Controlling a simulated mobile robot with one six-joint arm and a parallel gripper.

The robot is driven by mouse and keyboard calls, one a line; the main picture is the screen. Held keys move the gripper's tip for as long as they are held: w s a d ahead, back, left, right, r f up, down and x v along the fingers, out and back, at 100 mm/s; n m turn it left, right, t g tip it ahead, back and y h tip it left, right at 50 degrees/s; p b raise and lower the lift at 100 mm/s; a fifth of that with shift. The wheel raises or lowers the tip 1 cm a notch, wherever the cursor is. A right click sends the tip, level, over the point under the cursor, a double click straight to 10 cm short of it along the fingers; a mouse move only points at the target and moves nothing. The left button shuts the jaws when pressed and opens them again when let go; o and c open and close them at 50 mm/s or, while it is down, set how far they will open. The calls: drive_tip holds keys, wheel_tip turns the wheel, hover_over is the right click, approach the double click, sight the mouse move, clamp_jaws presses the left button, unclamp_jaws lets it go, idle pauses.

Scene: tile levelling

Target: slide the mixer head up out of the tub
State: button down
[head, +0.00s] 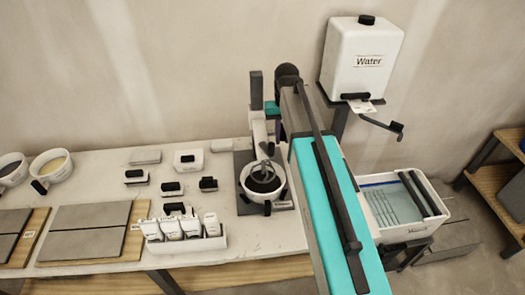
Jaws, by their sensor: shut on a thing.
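The mixer stands at the back of the table, with a dark upright post (256,90) and a dark base plate. The mixer head (260,130) is pale, in front of the post. Its grey whisk (264,168) reaches down into the tub. The tub (246,188) is a white round bowl with dark contents and a black front grip. My gripper (277,130) is shut at the mixer head, just right of the post. My teal and grey arm hides much of it, so its fingertips do not show clearly.
A white rack (187,246) of labelled packs stands in front left of the tub. Small black-handled blocks (208,184) lie left of it. A water tank (361,60) hangs at the back right, above a white bin (437,213). Two bowls (50,168) stand far left.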

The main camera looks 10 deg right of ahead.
drive_tip(key=shift+r+p, duration=2.6)
drive_tip(key=shift+r, duration=2.7)
drive_tip(key=c, duration=1.4)
unclamp_jaws()
drive_tip(key=shift+c, duration=0.2)
drive_tip(key=shift+r, duration=0.15)
wheel_tip(320, 180, up, 7)
drive_tip(key=shift+s+f, duration=0.1)
drive_tip(key=shift+f, duration=0.15)
wheel_tip(320, 180, down, 6)
drive_tip(key=shift+f, duration=0.1)
